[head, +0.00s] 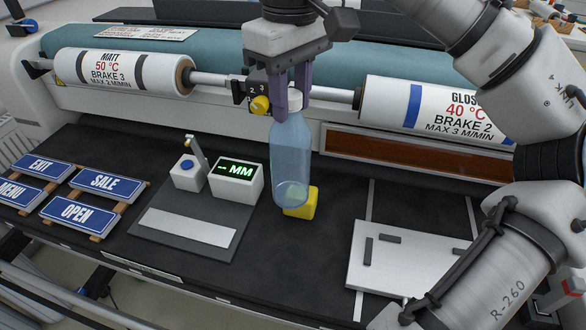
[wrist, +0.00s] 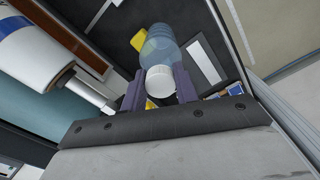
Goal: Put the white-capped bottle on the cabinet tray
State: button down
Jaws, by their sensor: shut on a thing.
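The white-capped bottle is a clear blue bottle (head: 291,160) held upright in the middle of the head view. My gripper (head: 293,95) is shut on it near the top, with one purple finger on each side of the cap and neck. In the wrist view the white cap (wrist: 160,82) faces the camera between the fingers of my gripper (wrist: 160,90), with the blue body (wrist: 163,45) beyond it. The bottle's base overlaps a yellow block (head: 301,203) in the picture; I cannot tell if they touch. I cannot make out a cabinet tray in either view.
A gauge with a green display (head: 237,172) stands left of the bottle. Blue signs (head: 76,211) lie at the far left. A white plate with dark bars (head: 405,262) lies at the right. Labelled rolls (head: 122,70) run behind. Dark bench surface is clear in front of the bottle.

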aim_at(292, 162)
notch_tip(292, 162, down, 12)
jog(key=shift+f, duration=0.1)
dwell(0.4)
jog(key=shift+f, duration=0.15)
jog(key=c, duration=1.1)
grip_release()
